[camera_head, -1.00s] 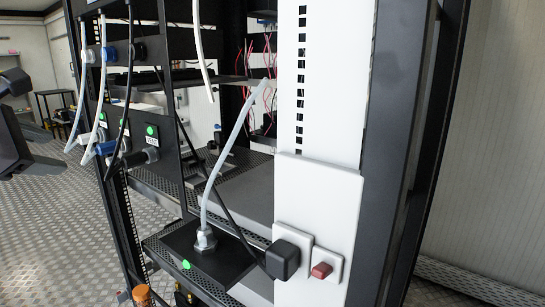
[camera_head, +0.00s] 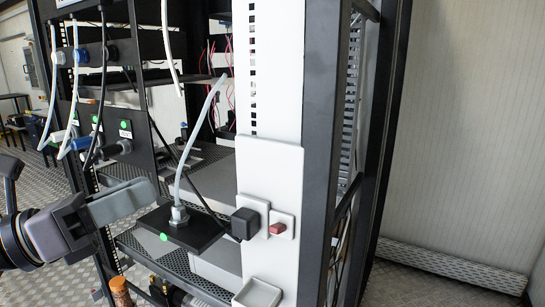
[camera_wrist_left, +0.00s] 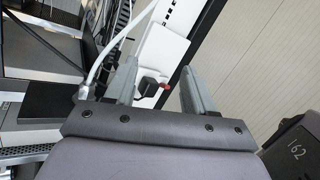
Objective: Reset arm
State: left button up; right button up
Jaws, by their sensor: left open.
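My left gripper (camera_head: 122,203) comes in from the left in the head view, in front of the analyser rack's lower left part. In the left wrist view its two grey fingers (camera_wrist_left: 157,88) stand apart with nothing between them. Beyond the fingers, a black plug (camera_wrist_left: 152,86) and a small red switch (camera_wrist_left: 166,88) show on the white panel (camera_wrist_left: 160,50). In the head view the black plug (camera_head: 245,223) and red switch (camera_head: 277,228) sit low on the white panel (camera_head: 268,165), to the right of the gripper. My right gripper does not show.
A black box (camera_head: 195,231) with a grey hose fitting stands on the perforated shelf (camera_head: 165,262), close to the gripper. Cables with white, blue and black connectors (camera_head: 82,143) hang at the rack's left. A white wall and open floor (camera_head: 430,292) lie to the right.

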pick_arm(q)
jog(key=a+f+n+t+y, duration=0.2)
jog(key=a+f+n+y, duration=0.35)
jog(key=n, duration=0.65)
jog(key=a+f+n+t+y, duration=0.1)
jog(key=a+f+n+y, duration=0.1)
jog(key=f+n+y, duration=0.8)
jog(key=a+f+n+t+y, duration=0.2)
jog(key=a+f+n+y, duration=0.15)
jog(key=n, duration=0.95)
jog(key=s+d+f+n+g, duration=0.2)
jog(key=s+f+n+g, duration=0.45)
jog(key=f, duration=0.65)
jog(key=s+d+f+g+h, duration=0.2)
jog(key=s+d+f+g, duration=0.15)
jog(key=s, duration=0.35)
jog(key=s+d+f+g+h, duration=0.1)
jog(key=s+d+f+g, duration=0.2)
jog(key=s, duration=0.4)
jog(key=w+d+f+t+h, duration=0.1)
jog(key=w+f+t, duration=0.5)
jog(key=f, duration=0.3)
jog(key=shift+w+d+f+t+h, duration=0.3)
jog(key=shift+w+d+f+h, duration=0.05)
jog(key=shift+w+f+h, duration=0.1)
